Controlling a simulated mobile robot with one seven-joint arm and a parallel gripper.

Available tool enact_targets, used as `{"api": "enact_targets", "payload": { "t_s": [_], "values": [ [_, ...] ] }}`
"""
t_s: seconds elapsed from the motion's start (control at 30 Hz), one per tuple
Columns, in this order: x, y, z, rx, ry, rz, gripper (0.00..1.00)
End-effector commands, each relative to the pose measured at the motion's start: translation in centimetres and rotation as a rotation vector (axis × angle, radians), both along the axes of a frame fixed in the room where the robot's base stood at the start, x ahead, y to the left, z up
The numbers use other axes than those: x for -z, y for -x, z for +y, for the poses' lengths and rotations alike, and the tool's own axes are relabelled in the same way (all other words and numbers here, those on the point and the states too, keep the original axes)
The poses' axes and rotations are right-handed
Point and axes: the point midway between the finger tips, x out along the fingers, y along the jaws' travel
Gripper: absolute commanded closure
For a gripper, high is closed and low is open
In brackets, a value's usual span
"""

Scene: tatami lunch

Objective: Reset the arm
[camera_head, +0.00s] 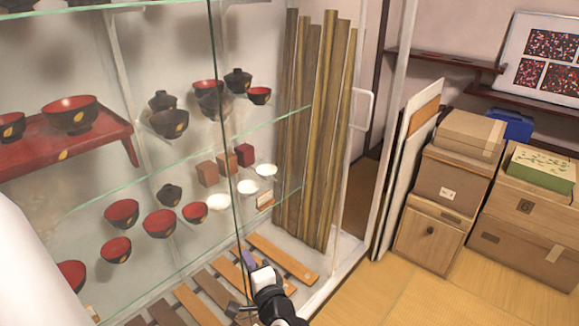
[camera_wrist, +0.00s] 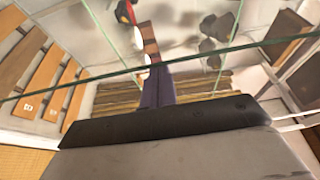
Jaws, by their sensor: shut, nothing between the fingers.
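My gripper (camera_head: 249,260) is low in the middle of the head view, overlapping the bottom of the glass display cabinet (camera_head: 216,130). Its narrow purple-blue fingers are together and hold nothing. In the wrist view the shut fingers (camera_wrist: 157,88) point up the picture from the dark gripper body. Wooden slats (camera_head: 282,259) lie on the cabinet floor behind and around it in the head view. I cannot tell whether the fingertips touch the glass or a slat.
Glass shelves hold several red-and-black bowls (camera_head: 159,223), white cups (camera_head: 247,187) and lidded bowls. Tall wooden poles (camera_head: 314,130) stand at the cabinet's right end. Stacked boxes (camera_head: 452,175) stand farther right. Some tatami floor (camera_head: 410,300) in front of them is clear.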

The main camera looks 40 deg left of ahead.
Motion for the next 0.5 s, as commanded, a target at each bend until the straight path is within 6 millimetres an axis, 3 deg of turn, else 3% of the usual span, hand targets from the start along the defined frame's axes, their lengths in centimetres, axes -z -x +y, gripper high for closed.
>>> {"api": "enact_targets", "payload": {
  "t_s": [0.27, 0.37, 0.5],
  "values": [
    [-0.3, -0.4, -0.2, 0.005, 0.014, -0.024, 1.0],
    [-0.9, -2.9, -1.8, 0.057, 0.077, -0.116, 1.0],
    [-3.3, -9.6, -7.0, 0.207, 0.282, -0.366, 1.0]
  ]
}}
